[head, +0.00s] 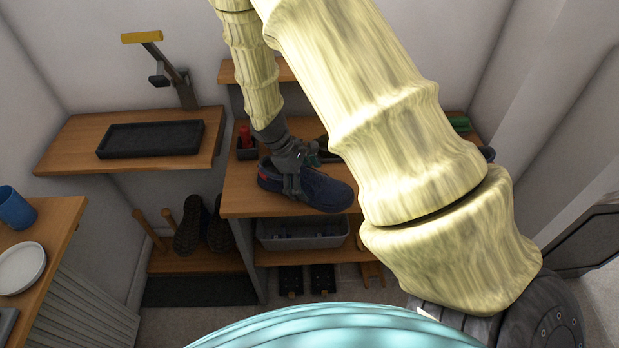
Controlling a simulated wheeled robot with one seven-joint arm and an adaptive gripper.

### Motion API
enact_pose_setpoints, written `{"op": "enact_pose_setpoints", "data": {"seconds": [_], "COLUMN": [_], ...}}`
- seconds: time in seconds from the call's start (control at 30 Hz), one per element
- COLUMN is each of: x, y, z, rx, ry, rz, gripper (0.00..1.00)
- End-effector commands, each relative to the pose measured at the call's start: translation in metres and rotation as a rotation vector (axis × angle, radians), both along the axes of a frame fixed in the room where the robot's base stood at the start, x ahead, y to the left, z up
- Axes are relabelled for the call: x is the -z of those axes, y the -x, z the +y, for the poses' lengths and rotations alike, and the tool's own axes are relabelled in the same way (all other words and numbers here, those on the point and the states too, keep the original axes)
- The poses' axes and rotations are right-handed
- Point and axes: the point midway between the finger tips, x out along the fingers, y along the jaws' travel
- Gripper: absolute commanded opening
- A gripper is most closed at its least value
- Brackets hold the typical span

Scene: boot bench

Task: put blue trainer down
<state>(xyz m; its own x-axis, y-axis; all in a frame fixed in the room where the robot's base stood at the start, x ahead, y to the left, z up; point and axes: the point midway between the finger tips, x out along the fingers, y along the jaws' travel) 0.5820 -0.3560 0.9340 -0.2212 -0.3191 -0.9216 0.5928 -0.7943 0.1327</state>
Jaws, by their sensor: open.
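The blue trainer (328,190), dark navy with a pale sole and a red patch at its heel, rests on the wooden bench top (237,201), toe to the right near the front edge. My gripper (291,184) is over the heel end of the trainer, fingers pointing down around or beside it. The gripper is open; whether its fingers touch the shoe cannot be told. My arm hides the right part of the bench top.
A black tray (150,139) lies on the left shelf (72,142). A red item (245,137) stands behind the trainer. Dark boots (190,232) and a grey bin (300,234) are below. A blue cup (14,208) and white plate (21,269) sit at the left.

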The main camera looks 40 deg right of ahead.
Motion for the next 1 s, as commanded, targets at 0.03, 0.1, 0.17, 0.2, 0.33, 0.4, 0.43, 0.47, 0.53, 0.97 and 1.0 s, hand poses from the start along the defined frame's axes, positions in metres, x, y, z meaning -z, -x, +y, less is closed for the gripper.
{"op": "enact_pose_setpoints", "data": {"seconds": [0.03, 0.1, 0.17, 0.2, 0.33, 0.4, 0.43, 0.47, 0.53, 0.97, 1.0], "x": [0.000, 0.000, -0.001, -0.002, -0.009, -0.015, -0.018, -0.022, -0.029, -0.080, -0.085], "y": [0.000, 0.000, 0.000, -0.001, -0.003, -0.005, -0.006, -0.007, -0.009, -0.021, -0.022], "z": [0.000, 0.000, 0.000, 0.001, 0.003, 0.006, 0.007, 0.008, 0.011, 0.029, 0.030], "rx": [0.000, 0.000, 0.000, 0.000, 0.000, 0.000, 0.000, 0.001, 0.000, -0.001, -0.001], "ry": [0.000, 0.000, 0.000, -0.001, 0.000, 0.000, -0.001, 0.000, 0.000, 0.000, 0.000], "rz": [0.000, 0.000, 0.000, -0.001, -0.002, -0.002, -0.003, -0.003, -0.004, -0.003, -0.003], "gripper": [0.96, 0.96, 0.96, 0.96, 0.96, 0.96, 0.96, 0.96, 0.96, 0.96, 0.96]}}
